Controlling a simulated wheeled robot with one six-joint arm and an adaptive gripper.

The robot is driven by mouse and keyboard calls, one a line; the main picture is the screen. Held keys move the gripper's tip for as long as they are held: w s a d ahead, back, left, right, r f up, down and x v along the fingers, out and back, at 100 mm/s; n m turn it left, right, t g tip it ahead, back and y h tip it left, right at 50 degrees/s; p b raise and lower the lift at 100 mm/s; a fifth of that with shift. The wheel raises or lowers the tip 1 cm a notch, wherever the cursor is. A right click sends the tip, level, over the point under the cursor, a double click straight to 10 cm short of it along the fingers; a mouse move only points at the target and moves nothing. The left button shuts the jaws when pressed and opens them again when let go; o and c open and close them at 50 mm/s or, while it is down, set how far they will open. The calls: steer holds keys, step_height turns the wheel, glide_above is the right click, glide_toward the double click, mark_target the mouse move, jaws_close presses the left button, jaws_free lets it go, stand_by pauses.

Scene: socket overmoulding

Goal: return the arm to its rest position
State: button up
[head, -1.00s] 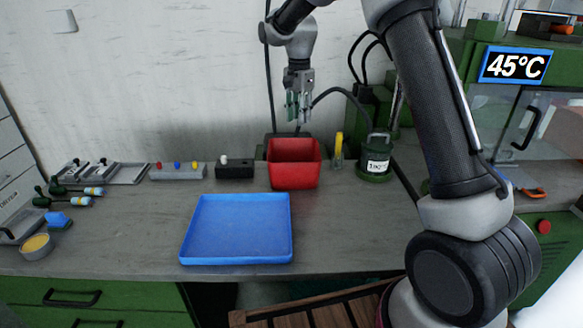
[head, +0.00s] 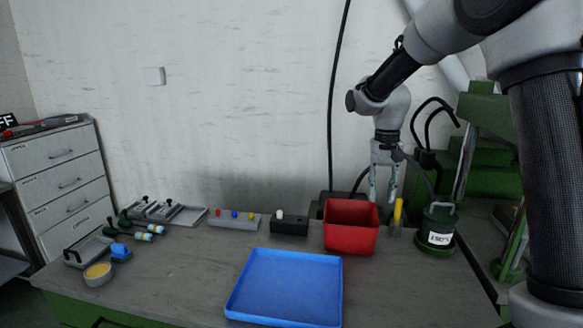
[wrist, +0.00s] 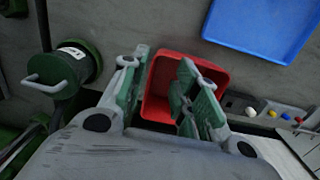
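My gripper (head: 383,190) hangs pointing down, behind and to the right of the red bin (head: 351,238) in the head view. Its two green-padded fingers stand apart with nothing seen between them. In the wrist view my gripper (wrist: 160,75) shows the same gap, with the red bin (wrist: 166,82) behind the fingers and partly hidden by them. My arm comes in from the upper right of the head view.
A blue tray (head: 288,290) lies at the bench front. A green canister (head: 437,228) and a yellow item (head: 397,213) stand right of the bin. A black block (head: 289,226) and a button box (head: 235,219) sit left. Green machinery (head: 490,150) fills the right.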

steer(key=s+d+r+n+t, duration=0.1)
steer(key=s+d+r, duration=0.2)
steer(key=s, duration=0.6)
steer(key=s+d+r+t, duration=0.2)
steer(key=s+d, duration=0.2)
steer(key=s, duration=0.6)
steer(key=s+d+r+n+t, duration=0.1)
steer(key=s+d+r+t, duration=0.1)
steer(key=s, duration=0.8)
steer(key=shift+s+d+r+n, duration=0.2)
steer(key=shift+d+r+n, duration=0.1)
steer(key=shift+d+r, duration=0.65)
steer(key=shift+d+f, duration=0.15)
